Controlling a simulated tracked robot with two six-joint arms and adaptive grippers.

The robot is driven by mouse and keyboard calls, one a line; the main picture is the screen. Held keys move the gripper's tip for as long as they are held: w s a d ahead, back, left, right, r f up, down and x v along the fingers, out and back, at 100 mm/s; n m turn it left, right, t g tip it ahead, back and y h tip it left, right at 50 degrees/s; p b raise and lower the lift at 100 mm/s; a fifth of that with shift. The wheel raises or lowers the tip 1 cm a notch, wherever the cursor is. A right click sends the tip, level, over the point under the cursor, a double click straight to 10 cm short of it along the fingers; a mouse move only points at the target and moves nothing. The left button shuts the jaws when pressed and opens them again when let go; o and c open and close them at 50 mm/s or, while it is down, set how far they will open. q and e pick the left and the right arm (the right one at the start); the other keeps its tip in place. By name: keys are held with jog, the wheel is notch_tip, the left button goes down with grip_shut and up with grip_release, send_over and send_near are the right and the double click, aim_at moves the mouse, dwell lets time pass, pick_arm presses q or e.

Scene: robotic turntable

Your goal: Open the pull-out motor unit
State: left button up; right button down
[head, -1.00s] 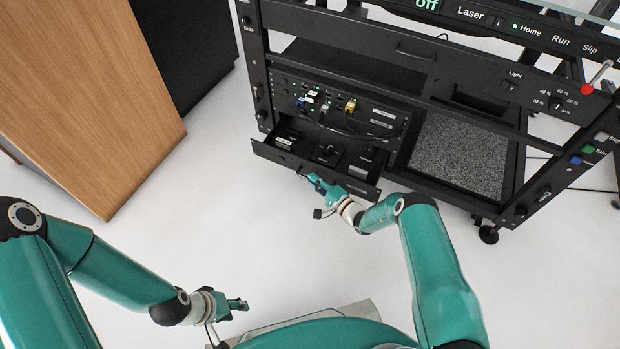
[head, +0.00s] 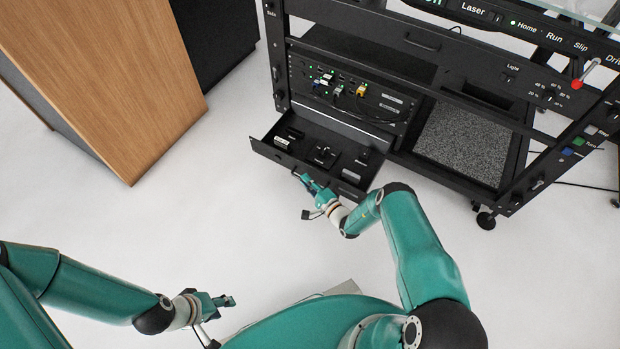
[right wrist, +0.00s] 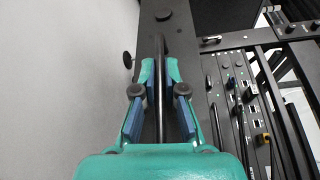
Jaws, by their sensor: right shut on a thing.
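The pull-out motor unit (head: 266,151) is a black drawer low in the black rack. It stands well out from the rack, with several small dark parts inside. My right gripper (head: 304,180) is at the drawer's front. In the right wrist view, its blue-padded fingers (right wrist: 158,108) are shut on the dark bar handle (right wrist: 159,65), which runs between them. The fingers hide part of the handle. My left gripper (head: 230,301) is at the lower left of the head view, away from the rack; its jaw gap is too small to tell.
Above the drawer is a panel (head: 385,115) with coloured cable plugs. A grey textured plate (head: 460,145) lies to its right. A wooden cabinet (head: 110,80) stands at the left. White floor in front of the drawer is clear.

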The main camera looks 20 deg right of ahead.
jog(key=shift+a+f, duration=0.15)
jog(key=shift+a, duration=0.05)
jog(key=c, duration=1.2)
grip_release()
jog(key=shift+d, duration=0.15)
jog(key=shift+c, duration=0.2)
jog(key=shift+d, duration=0.1)
jog(key=shift+s, duration=0.1)
jog(key=v, duration=1.2)
